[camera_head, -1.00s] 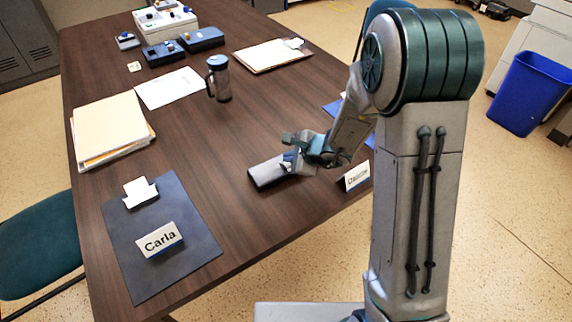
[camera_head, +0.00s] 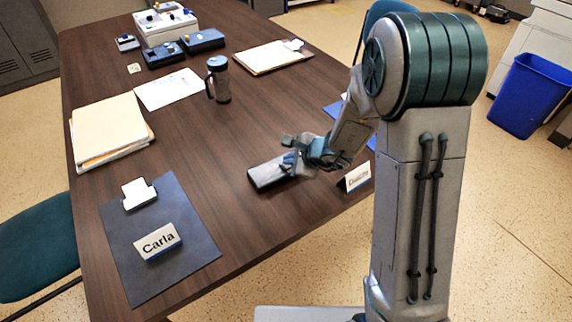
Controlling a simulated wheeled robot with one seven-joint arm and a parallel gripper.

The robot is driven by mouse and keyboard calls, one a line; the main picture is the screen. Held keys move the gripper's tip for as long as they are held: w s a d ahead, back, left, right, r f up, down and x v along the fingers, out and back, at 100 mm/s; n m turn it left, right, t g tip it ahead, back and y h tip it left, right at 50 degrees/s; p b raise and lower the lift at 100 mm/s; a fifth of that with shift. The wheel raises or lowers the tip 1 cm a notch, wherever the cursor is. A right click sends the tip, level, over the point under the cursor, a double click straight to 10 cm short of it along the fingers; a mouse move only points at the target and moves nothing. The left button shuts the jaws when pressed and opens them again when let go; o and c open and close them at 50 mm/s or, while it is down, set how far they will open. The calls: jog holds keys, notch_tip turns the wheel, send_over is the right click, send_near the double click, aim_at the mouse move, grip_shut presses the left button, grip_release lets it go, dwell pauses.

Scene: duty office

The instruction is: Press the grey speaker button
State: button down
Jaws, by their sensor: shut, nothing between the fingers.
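A grey box-shaped device (camera_head: 265,177), which looks like the speaker, lies on the dark wooden table near its right front edge. My gripper (camera_head: 289,159) is shut and empty, with its tips at the right end of this device. I cannot tell whether the tips touch it or hover just above. The speaker's button cannot be made out; the gripper covers the device's right part.
A name card (camera_head: 357,177) stands close to the right of the gripper. The table left of the device is clear.

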jog(key=shift+f, duration=0.1)
dwell(0.3)
jog(key=shift+r, duration=0.75)
notch_tip(320, 180, up, 6)
jog(key=p, duration=0.4)
